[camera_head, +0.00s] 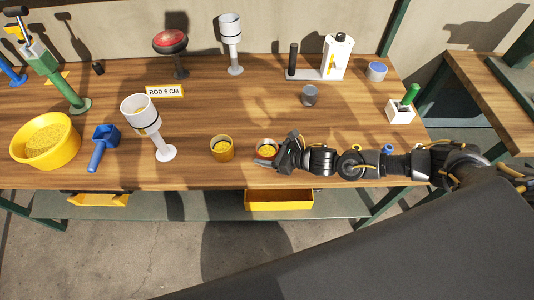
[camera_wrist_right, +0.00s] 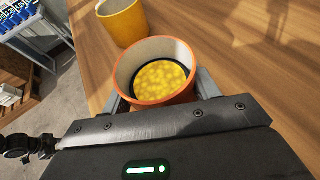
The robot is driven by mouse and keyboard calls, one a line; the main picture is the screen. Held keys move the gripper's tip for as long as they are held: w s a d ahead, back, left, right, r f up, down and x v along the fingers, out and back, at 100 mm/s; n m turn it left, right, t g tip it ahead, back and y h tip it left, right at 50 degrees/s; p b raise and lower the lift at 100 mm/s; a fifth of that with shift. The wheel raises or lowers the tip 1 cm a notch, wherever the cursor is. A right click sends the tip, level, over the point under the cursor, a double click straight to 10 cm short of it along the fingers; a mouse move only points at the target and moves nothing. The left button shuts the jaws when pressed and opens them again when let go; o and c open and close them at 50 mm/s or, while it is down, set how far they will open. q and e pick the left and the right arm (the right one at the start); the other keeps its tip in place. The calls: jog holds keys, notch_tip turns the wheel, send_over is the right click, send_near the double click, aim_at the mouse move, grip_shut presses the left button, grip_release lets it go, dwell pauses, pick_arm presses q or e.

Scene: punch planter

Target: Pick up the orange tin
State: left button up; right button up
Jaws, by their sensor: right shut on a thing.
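The orange tin (camera_head: 266,146) stands near the front edge of the table, partly hidden by my right gripper in the head view. In the right wrist view the orange tin (camera_wrist_right: 152,76) is open at the top, pale inside, with yellow grains in it. My right gripper (camera_head: 268,161) is shut on the orange tin, with a finger on each side of it in the right wrist view (camera_wrist_right: 158,90). I cannot tell whether the tin is off the table. My left gripper is not in view.
A yellow tin (camera_head: 221,148) with yellow contents stands just left of the orange tin; it also shows in the right wrist view (camera_wrist_right: 122,22). A white funnel stand (camera_head: 165,152), a blue scoop (camera_head: 103,145) and a yellow bowl (camera_head: 70,150) are farther left. A grey cup (camera_head: 309,95) stands behind.

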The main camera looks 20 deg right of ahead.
aim_at(258, 146)
jog(key=shift+r, duration=0.45)
notch_tip(258, 146, up, 3)
jog(key=shift+f, duration=0.2)
jog(key=s+a+r+b, duration=0.3)
jog(key=s+r, duration=0.6)
jog(key=s, duration=0.4)
jog(key=shift+s+a+r, duration=0.25)
jog(key=shift+a+r, duration=0.05)
jog(key=shift+a, duration=0.15)
jog(key=shift+s+f, duration=0.1)
